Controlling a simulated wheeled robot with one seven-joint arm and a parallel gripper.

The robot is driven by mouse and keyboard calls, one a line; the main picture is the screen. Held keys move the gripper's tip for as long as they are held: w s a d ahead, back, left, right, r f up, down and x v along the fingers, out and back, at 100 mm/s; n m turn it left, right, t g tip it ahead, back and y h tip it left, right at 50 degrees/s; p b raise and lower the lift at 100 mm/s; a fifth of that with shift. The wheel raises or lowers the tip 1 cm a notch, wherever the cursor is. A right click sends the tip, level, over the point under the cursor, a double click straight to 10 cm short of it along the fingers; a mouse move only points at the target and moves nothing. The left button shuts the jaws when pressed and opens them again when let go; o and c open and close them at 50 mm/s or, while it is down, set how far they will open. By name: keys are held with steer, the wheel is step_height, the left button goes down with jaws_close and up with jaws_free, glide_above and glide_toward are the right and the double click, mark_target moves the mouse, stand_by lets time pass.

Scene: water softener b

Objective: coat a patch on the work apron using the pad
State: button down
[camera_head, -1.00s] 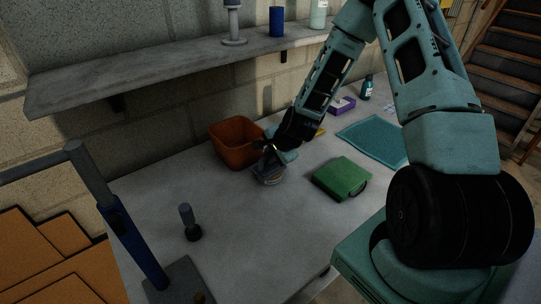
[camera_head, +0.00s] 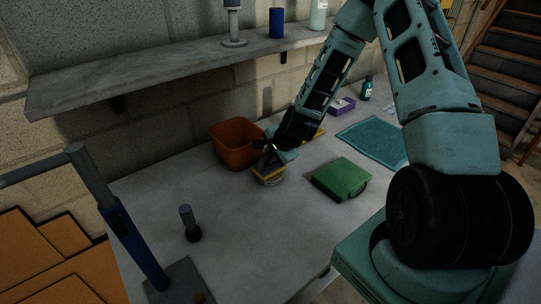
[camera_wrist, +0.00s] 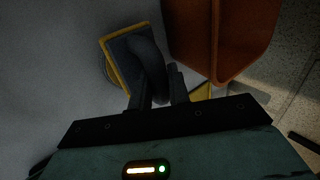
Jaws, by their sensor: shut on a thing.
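My gripper (camera_head: 270,153) is shut on the handle of the pad (camera_head: 267,171), a dark block with a yellow edge. In the wrist view my gripper (camera_wrist: 158,98) grips the dark curved handle, and the pad (camera_wrist: 112,46) is tilted. The pad is at a shallow round tin (camera_head: 272,182), partly hiding it; I cannot tell whether they touch. A flat teal cloth (camera_head: 372,139) lies to the right on the bench. A green folded item (camera_head: 342,178) with a dark loop lies nearer. I cannot tell for sure which is the work apron.
An orange-brown bin (camera_head: 232,150) stands close left of my gripper; it also fills the upper right of the wrist view (camera_wrist: 228,35). A dark-handled tool (camera_head: 189,222) stands at the front left. A purple box (camera_head: 342,106) and a bottle (camera_head: 367,88) are at the back. A shelf (camera_head: 150,72) overhangs.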

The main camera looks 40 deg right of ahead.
steer(key=shift+r+p, duration=2.2)
steer(key=shift+r, duration=1.05)
steer(key=shift+f, duration=0.1)
